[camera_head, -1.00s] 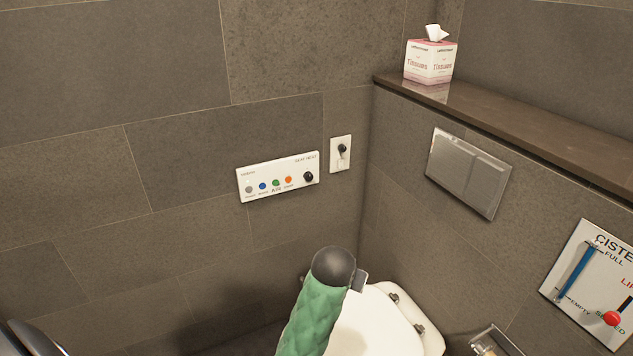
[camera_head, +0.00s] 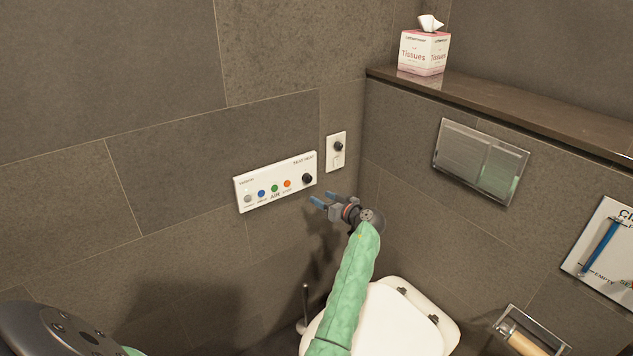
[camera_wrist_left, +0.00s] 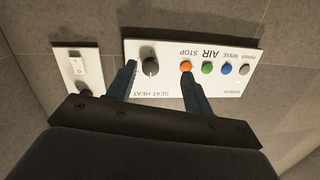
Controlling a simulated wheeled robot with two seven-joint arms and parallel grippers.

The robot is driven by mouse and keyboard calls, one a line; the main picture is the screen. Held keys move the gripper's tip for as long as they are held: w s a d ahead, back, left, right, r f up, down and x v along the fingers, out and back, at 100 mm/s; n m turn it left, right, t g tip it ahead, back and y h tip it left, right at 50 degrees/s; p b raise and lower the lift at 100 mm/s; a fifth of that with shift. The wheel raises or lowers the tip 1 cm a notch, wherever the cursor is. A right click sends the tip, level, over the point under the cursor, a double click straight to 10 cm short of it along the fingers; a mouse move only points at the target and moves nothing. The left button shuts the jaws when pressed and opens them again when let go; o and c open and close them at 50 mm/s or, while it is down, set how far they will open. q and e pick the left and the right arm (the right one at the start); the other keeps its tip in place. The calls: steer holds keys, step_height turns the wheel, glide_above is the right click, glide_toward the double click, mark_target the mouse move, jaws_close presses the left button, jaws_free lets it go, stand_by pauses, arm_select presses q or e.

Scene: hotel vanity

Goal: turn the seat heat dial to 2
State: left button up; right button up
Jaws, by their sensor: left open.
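The seat heat dial (camera_head: 307,179) is a small black knob at the right end of the white control panel (camera_head: 240,204) on the tiled wall. My left gripper (camera_head: 322,204) is open and empty, a little below and to the right of the dial in the head view. In the left wrist view the dial (camera_wrist_left: 150,68) shows between the two blue fingers (camera_wrist_left: 159,70), nearer the left one. The right finger overlaps the panel near the orange button (camera_wrist_left: 187,67). No contact shows. The numbers around the dial are too small to read. My right gripper is not in view.
A white wall plate (camera_head: 336,152) with a black knob is just right of the panel. Coloured buttons (camera_head: 274,188) line the panel. A toilet (camera_head: 400,325) stands below. A flush plate (camera_head: 480,162) and ledge (camera_head: 480,106) with a tissue box (camera_head: 424,53) are at right.

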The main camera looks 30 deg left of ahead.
mark_target(309, 180)
arm_select(q)
steer(key=w+a+n, duration=0.1)
steer(key=w+a+r+n+p, duration=0.1)
steer(key=a, duration=0.1)
steer(key=w+a+r+n+t+y+p, duration=0.1)
steer(key=a, duration=0.1)
steer(key=shift+a+r, duration=0.15)
steer(key=shift+p+x, duration=0.3)
steer(key=shift+x, duration=0.55)
arm_select(e)
steer(key=shift+g+h, duration=0.3)
steer(key=shift+h, duration=0.1)
steer(key=d+r, duration=0.1)
steer(key=r, duration=0.1)
steer(key=s+d+r, duration=0.1)
steer(key=d+r, duration=0.1)
steer(key=shift+d, duration=0.2)
arm_select(q)
steer(key=c, duration=1)
arm_select(e)
steer(key=shift+w+f, duration=0.1)
